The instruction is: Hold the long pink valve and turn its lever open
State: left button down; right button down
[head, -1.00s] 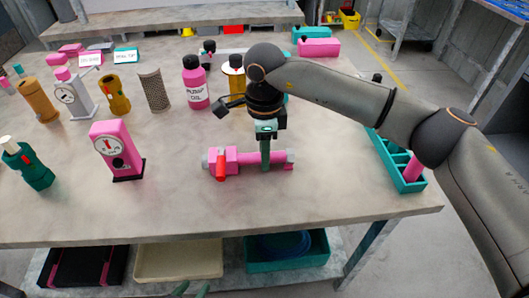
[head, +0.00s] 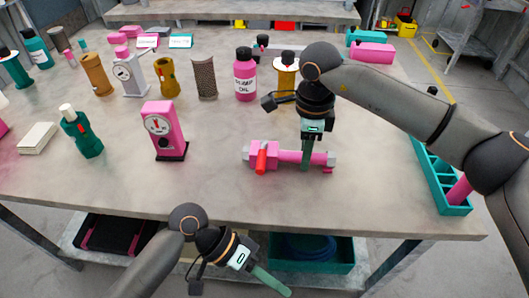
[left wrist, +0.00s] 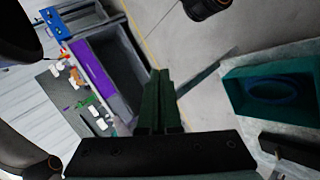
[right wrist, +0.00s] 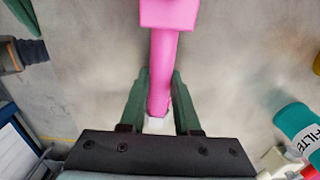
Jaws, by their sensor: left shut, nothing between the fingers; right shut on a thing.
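The long pink valve (head: 287,156) lies across the table near its front edge, with grey end pieces. Its red lever (head: 262,160) is on the left part and points toward the front. My right gripper (head: 305,165) comes down from above and is shut on the pink pipe, right of the lever. In the right wrist view the pipe (right wrist: 165,60) runs between the two green fingers; the lever is not visible there. My left gripper (head: 272,282) is shut and empty, in front of the table edge and lower in the picture, apart from the valve.
A pink gauge block (head: 165,135) stands left of the valve and a pink oil bottle (head: 245,80) behind it. A teal compartment tray (head: 455,209) is at the right edge. A teal bin (head: 335,268) sits on the lower shelf. The tabletop between gauge and valve is clear.

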aim_at(264, 161)
pick_arm(q)
jog(key=s+a+r+m+g+y, duration=0.25)
jog(key=a+r+m+g, duration=0.2)
jog(key=r, duration=0.25)
jog(key=w+a+r+m+t, duration=0.1)
jog(key=w+r, duration=0.1)
jog(key=w, duration=0.2)
jog(key=w+a+r+m+t, duration=0.1)
jog(key=w+r, duration=0.2)
jog(key=w, duration=0.1)
jog(key=w+a+r+m+t, duration=0.1)
jog(key=w+r+m+t, duration=0.1)
jog(key=w+r, duration=0.1)
jog(key=shift+w+a, duration=0.15)
jog(key=shift+w, duration=0.6)
jog(key=w+a+r+m+t, duration=0.3)
jog(key=w+r+t, duration=0.1)
jog(key=w+r, duration=0.45)
jog(key=shift+h, duration=0.45)
jog(key=x, duration=0.9)
jog(key=shift+s+d+r, duration=0.15)
jog(key=shift+s+d, duration=0.1)
jog(key=shift+d, duration=0.15)
